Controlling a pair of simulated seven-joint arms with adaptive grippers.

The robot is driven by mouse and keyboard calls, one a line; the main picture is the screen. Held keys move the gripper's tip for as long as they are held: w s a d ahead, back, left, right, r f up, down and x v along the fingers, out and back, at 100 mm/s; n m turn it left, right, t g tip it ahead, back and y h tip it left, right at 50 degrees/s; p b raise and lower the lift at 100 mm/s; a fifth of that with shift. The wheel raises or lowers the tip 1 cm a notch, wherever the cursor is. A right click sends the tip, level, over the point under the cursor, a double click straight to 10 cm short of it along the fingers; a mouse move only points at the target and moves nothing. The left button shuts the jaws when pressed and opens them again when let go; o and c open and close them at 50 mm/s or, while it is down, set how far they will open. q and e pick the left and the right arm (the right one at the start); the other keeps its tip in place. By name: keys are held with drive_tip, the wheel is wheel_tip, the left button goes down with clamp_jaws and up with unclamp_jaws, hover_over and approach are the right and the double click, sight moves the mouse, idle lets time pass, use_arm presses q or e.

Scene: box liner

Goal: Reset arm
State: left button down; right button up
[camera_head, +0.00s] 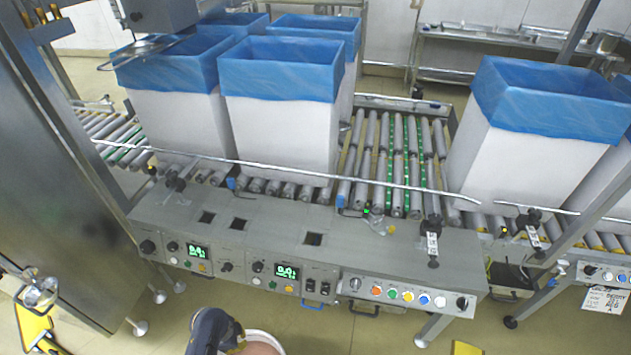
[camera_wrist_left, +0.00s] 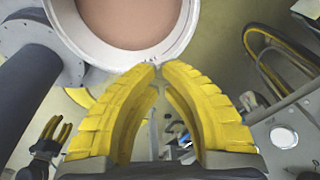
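My left gripper (camera_wrist_left: 160,68) fills the middle of the left wrist view. Its two yellow ribbed fingers lean together and their tips meet, with nothing held between them. In the head view a dark link of mine shows at the bottom edge, but the left fingers cannot be made out there. A small black gripper with yellow fingers (camera_wrist_left: 55,130), apparently my right one, shows at the lower left of the left wrist view. It is too small to tell whether it is open or shut.
White boxes with blue liners (camera_head: 280,115) stand on the roller conveyor (camera_head: 400,150); another lined box (camera_head: 530,160) stands at the right. The grey control panel (camera_head: 300,250) with buttons and displays runs along the conveyor's front. A yellow object (camera_head: 35,328) is at lower left.

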use_arm(q)
drive_tip(key=s+a+r+n+t+y, duration=0.2)
drive_tip(key=s+r, duration=0.2)
drive_tip(key=r, duration=0.7)
drive_tip(key=s+a+r+n+t+y, duration=0.2)
drive_tip(key=s+r+n, duration=0.1)
drive_tip(key=r, duration=0.7)
drive_tip(key=s+a+r+n+t+y, duration=0.2)
drive_tip(key=s+r, duration=0.2)
drive_tip(key=r, duration=0.7)
drive_tip(key=s+d+f+n+g+h, duration=0.1)
drive_tip(key=d+f+g, duration=0.15)
drive_tip(key=f, duration=1.35)
drive_tip(key=s+d+f+g+h, duration=0.15)
drive_tip(key=d+f, duration=0.25)
drive_tip(key=f, duration=1.2)
drive_tip(key=s+f+n+g+h, duration=0.1)
drive_tip(key=s+f+n+g, duration=0.1)
drive_tip(key=s+f, duration=1.8)
drive_tip(key=shift+s+a+f+n+h, duration=0.25)
drive_tip(key=shift+s+n+h, duration=0.15)
drive_tip(key=shift+s, duration=0.55)
